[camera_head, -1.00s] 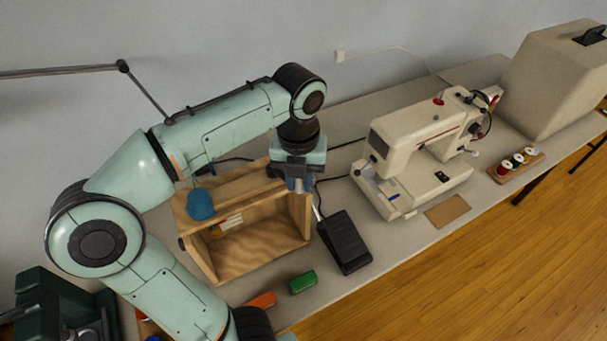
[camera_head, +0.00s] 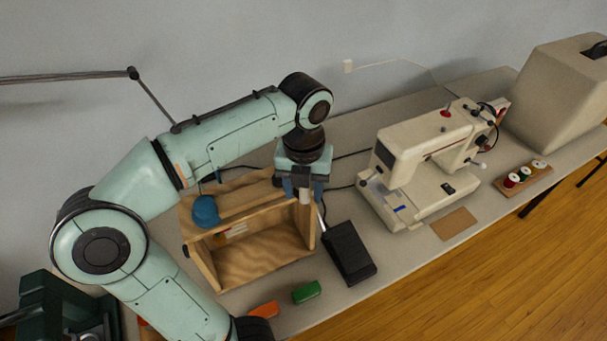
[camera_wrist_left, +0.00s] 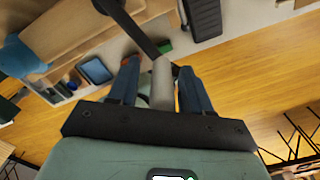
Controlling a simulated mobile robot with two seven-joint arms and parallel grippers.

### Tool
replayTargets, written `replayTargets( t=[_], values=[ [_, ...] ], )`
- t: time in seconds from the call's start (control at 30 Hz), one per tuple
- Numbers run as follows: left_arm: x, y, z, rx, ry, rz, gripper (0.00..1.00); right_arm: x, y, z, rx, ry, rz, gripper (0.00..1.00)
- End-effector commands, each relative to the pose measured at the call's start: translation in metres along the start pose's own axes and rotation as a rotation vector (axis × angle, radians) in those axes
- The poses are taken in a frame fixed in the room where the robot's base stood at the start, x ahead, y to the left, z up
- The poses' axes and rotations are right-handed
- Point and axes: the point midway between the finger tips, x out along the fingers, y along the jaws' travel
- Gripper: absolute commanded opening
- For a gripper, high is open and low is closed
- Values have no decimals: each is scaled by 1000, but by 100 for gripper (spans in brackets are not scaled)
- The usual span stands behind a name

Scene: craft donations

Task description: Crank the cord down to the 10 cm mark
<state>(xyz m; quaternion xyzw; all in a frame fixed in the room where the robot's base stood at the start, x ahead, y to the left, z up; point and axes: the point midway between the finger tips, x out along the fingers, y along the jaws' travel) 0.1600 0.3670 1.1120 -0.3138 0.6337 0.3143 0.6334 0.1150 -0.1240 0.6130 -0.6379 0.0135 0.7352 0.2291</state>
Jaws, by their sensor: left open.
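The wooden box frame (camera_head: 265,262) stands open-fronted on the table. A blue rounded piece (camera_head: 206,211) sits on its top left. A pale marked strip (camera_head: 233,230) shows inside; its marks are too small to read, and I cannot make out the cord. My left gripper (camera_head: 304,194) points down at the frame's right end. Its blue fingers are open, one on each side of a pale crank handle (camera_head: 305,197). The left wrist view shows this grey handle (camera_wrist_left: 162,84) between the fingers, with a dark crank arm (camera_wrist_left: 133,27) beyond. My right gripper is not in view.
A black foot pedal (camera_head: 348,252) lies right of the frame. A green block (camera_head: 306,292) and an orange block (camera_head: 264,310) lie in front. A sewing machine (camera_head: 428,160), thread spools (camera_head: 523,175) and a beige case (camera_head: 560,85) stand to the right.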

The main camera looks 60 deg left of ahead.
Motion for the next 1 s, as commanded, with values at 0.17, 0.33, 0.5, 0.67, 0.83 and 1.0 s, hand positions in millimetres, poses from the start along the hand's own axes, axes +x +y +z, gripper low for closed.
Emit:
replayTargets(
  t=[0.17, 0.33, 0.5, 0.67, 0.83, 1.0],
  values=[
    [-28, -1, 1, 1, -4, -4, 49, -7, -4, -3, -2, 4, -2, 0],
    [-68, -1, 1, 0, -5, -5, 49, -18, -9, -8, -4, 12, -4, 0],
    [-103, -1, 1, 0, -4, -4, 49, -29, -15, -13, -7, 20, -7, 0],
    [-124, 0, 1, 0, -3, -3, 49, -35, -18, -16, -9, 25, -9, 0],
    [-132, 1, 0, 0, 0, 0, 49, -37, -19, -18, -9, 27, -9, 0],
    [-131, 1, 0, -1, 0, 0, 49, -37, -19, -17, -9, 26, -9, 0]
  ],
)
